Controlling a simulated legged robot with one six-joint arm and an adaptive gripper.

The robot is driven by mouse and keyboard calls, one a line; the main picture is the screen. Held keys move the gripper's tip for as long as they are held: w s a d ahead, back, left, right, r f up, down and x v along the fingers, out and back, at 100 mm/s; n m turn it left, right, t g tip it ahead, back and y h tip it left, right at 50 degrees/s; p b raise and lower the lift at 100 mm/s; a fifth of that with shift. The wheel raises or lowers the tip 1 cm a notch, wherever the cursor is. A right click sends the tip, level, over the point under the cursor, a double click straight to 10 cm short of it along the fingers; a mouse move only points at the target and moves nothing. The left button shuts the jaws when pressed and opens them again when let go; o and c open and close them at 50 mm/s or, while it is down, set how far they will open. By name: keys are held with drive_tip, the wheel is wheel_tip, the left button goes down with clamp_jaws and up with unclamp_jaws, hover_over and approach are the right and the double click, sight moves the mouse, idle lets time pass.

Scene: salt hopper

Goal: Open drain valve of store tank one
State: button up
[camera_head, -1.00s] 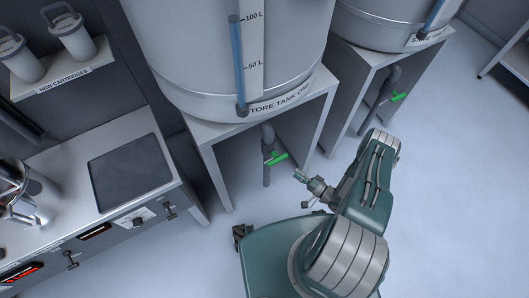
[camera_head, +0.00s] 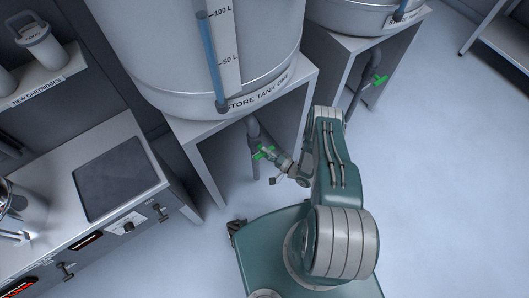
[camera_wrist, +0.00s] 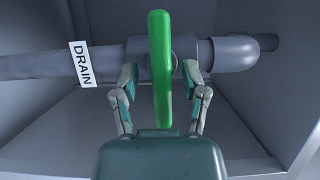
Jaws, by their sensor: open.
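Store tank one (camera_head: 205,50) is a large grey cylinder on a stand, with a level tube and a label at its base. Its drain valve has a green handle (camera_head: 264,152) on a dark grey pipe (camera_head: 254,130) under the stand. In the wrist view the green handle (camera_wrist: 161,70) stands upright in the picture, across the pipe beside a DRAIN label (camera_wrist: 82,64). My gripper (camera_wrist: 160,78) is open, one finger on each side of the handle, with gaps visible on both sides. In the head view my gripper (camera_head: 275,163) is close to the handle and partly overlaps it.
A second tank (camera_head: 365,15) with its own green valve handle (camera_head: 379,80) stands at the right. A bench (camera_head: 80,200) with a dark plate and knobs is at the left. The stand's side panels (camera_head: 207,165) flank the valve space.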

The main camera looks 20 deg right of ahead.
drive_tip(key=shift+w, duration=0.1)
drive_tip(key=shift+a, duration=0.3)
clamp_jaws()
